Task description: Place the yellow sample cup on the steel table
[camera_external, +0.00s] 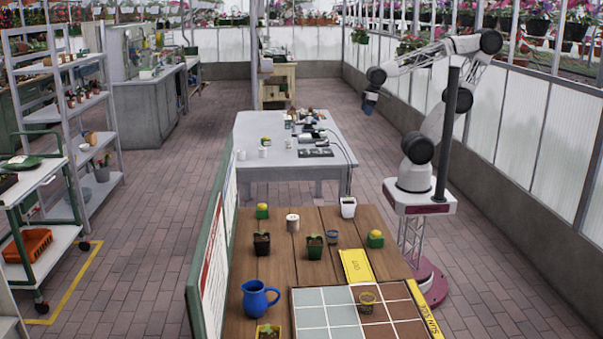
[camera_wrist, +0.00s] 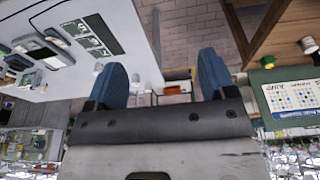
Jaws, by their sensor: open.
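The steel table (camera_external: 265,172) stands behind the wooden table and also shows at the left of the wrist view (camera_wrist: 60,95). My gripper (camera_external: 370,103) is raised in the air to the right of the steel table, well away from the cup. In the wrist view its two blue fingers (camera_wrist: 163,78) are spread, with nothing between them. I cannot make out the yellow cup in the wrist view.
The wooden table (camera_external: 280,268) holds a blue jug (camera_external: 258,299), a blue cup (camera_external: 332,237), a white pot (camera_external: 348,207) and several small plants. Instruments (camera_external: 308,137) and small white cups stand on the steel table; its front left is mostly bare. A board (camera_external: 212,250) edges the wooden table.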

